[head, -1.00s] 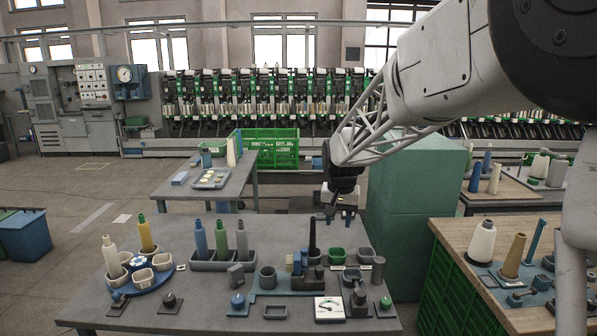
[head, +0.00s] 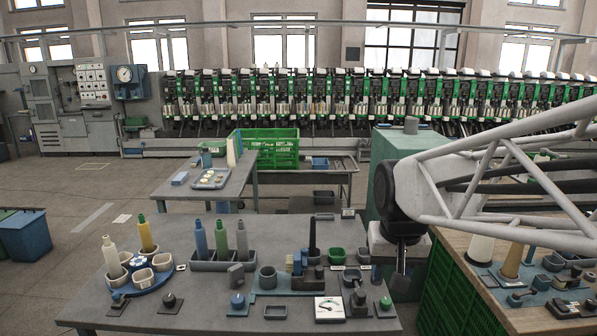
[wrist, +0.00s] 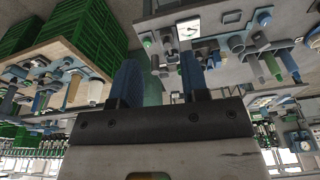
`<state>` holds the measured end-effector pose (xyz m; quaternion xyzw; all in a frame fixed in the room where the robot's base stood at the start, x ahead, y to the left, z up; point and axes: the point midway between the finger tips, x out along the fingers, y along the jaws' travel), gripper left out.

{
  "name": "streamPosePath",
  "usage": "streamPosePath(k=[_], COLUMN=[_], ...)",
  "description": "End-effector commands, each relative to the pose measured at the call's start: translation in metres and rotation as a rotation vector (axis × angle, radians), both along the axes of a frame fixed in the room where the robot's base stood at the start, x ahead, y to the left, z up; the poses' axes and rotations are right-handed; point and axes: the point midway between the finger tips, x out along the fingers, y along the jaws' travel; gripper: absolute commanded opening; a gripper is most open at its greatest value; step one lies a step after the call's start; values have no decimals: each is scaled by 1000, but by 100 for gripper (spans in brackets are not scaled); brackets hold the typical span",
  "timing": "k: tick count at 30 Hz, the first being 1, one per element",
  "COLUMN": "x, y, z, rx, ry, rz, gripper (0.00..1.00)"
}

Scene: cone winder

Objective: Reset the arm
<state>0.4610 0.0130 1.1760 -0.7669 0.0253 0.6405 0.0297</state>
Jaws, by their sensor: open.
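My gripper (head: 402,284) hangs at the right edge of the grey work table (head: 215,285) in the head view, between it and the wooden-topped table. My arm reaches in from the right side of the head view.
The grey table holds bobbins in a tray (head: 222,266), a blue round holder (head: 150,280), a dial gauge (head: 328,309) and small bins. The wooden table (head: 483,298) carries cones over green crates. A green cabinet (head: 383,185) stands behind my wrist.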

Motion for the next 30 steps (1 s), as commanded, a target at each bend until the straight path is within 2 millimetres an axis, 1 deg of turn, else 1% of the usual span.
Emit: streamPosePath(k=[1,9,12,15,18,21,30], x=[-15,-85,-107,-125,-137,-144,-146], y=[-2,-11,-14,-16,-17,-17,-17], z=[-1,-15,-22,-28,-33,-36,-37], rx=[-1,-11,-14,-17,-20,-21,-21], ry=[-7,-32,-40,-46,-51,-52,-52], rz=[3,30,39,46,51,55,56], gripper=[42,42,42,42,42,42,42])
